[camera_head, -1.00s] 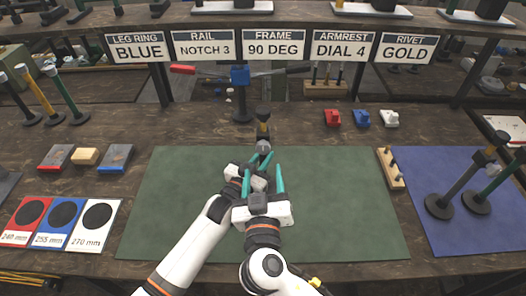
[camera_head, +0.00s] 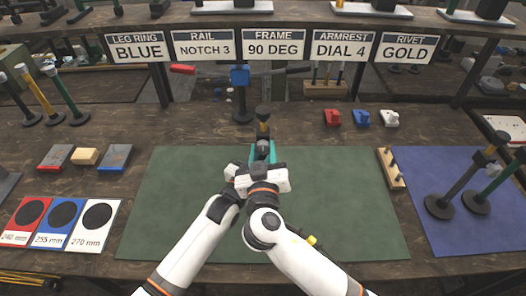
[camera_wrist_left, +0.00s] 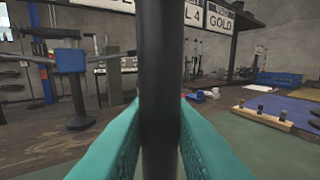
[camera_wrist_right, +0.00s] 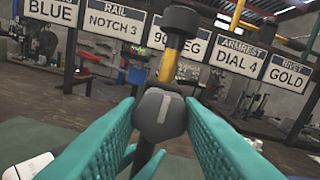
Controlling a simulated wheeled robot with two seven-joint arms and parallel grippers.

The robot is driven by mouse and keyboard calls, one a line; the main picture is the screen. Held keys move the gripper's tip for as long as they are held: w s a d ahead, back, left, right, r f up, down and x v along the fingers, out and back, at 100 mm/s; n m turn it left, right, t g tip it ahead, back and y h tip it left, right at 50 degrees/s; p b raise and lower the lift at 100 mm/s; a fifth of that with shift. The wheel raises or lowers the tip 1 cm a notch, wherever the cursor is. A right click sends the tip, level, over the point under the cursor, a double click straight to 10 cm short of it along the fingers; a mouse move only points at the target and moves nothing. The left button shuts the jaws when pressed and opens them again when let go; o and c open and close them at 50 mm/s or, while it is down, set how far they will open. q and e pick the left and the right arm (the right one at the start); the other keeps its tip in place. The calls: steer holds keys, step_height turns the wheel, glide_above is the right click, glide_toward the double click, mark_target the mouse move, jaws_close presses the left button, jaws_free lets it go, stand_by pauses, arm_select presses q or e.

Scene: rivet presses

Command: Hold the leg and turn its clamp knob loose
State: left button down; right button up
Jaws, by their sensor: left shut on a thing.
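The leg stands upright over the green mat, with a black cap (camera_head: 263,110), a yellow upper tube (camera_wrist_right: 168,66) and a black lower tube (camera_wrist_left: 158,70). Its grey clamp knob (camera_wrist_right: 161,115) faces my right wrist camera. My left gripper (camera_wrist_left: 160,115) is shut on the black tube; in the head view it is mostly hidden behind my right one. My right gripper (camera_head: 263,155) is at the knob. Its teal fingers are apart, one on each side of the knob, and no firm grip shows. The leg's lower end is hidden in the head view.
The green mat (camera_head: 340,210) is clear on both sides. A wooden peg block (camera_head: 391,168) stands at its right edge. Other legs (camera_head: 455,190) stand on the blue mat. A press with a blue head (camera_head: 240,76) is behind the leg.

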steer(key=shift+c, duration=1.4)
steer(key=shift+n, duration=3)
steer(key=o, duration=1)
steer(key=s, duration=1.2)
